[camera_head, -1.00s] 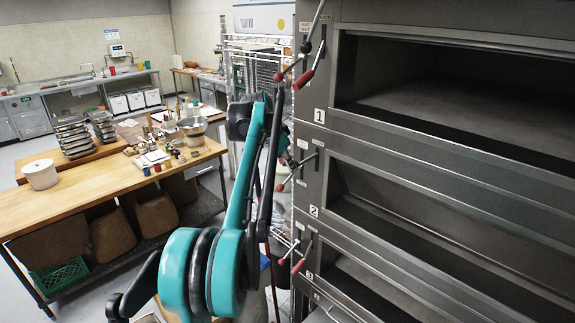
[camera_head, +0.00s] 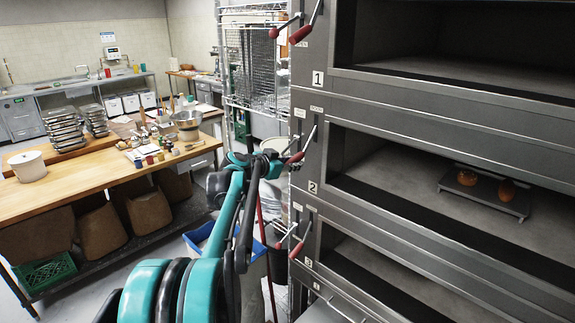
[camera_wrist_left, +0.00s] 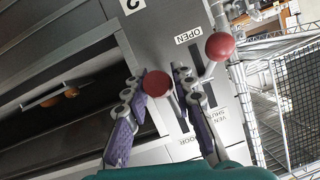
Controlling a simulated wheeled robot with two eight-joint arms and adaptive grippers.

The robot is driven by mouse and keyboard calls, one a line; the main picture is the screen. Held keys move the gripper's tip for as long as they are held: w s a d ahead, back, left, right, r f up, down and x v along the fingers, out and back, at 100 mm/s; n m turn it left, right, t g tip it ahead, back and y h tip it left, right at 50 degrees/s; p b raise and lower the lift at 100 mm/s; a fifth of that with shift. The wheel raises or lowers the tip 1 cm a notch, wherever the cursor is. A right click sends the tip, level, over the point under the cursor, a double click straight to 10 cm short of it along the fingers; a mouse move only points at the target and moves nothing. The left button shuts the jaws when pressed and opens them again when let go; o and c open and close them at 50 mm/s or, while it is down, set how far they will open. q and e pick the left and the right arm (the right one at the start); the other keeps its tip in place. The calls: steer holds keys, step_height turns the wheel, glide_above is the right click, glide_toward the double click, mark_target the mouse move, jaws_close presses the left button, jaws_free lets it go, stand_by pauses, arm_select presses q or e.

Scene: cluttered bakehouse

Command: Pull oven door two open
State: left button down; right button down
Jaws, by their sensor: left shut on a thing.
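Oven deck two (camera_head: 313,187), marked with a "2" plate, stands open in the head view. A dark tray (camera_head: 485,193) with two brown loaves is visible inside it. Its door lever has a red grip (camera_head: 295,158) beside the opening. My left gripper (camera_head: 276,157) is at this lever. In the left wrist view, my left gripper (camera_wrist_left: 160,78) has its purple-padded fingers either side of a red knob (camera_wrist_left: 158,83), shut on the lever. A second red knob (camera_wrist_left: 220,46) is just outside the fingers. My right gripper is not in view.
Deck one (camera_head: 318,78) is open above, and deck three (camera_head: 308,262) below, with its own red-tipped levers (camera_head: 297,250). A wire rack (camera_head: 255,60) stands behind my left arm. A wooden worktable (camera_head: 100,175) with trays and bowls is at the left.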

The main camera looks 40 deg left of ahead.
arm_select(q)
steer(key=shift+w+d+f, duration=0.1)
steer(key=shift+w+f, duration=0.65)
steer(key=shift+f, duration=0.1)
steer(key=c, duration=1.3)
jaws_free()
steer(key=shift+w, duration=0.1)
steer(key=shift+o, duration=0.2)
steer(key=shift+w, duration=0.1)
steer(key=shift+s+r, duration=0.15)
steer(key=shift+s, duration=0.4)
steer(key=v, duration=1.1)
steer(key=shift+w+d, duration=0.1)
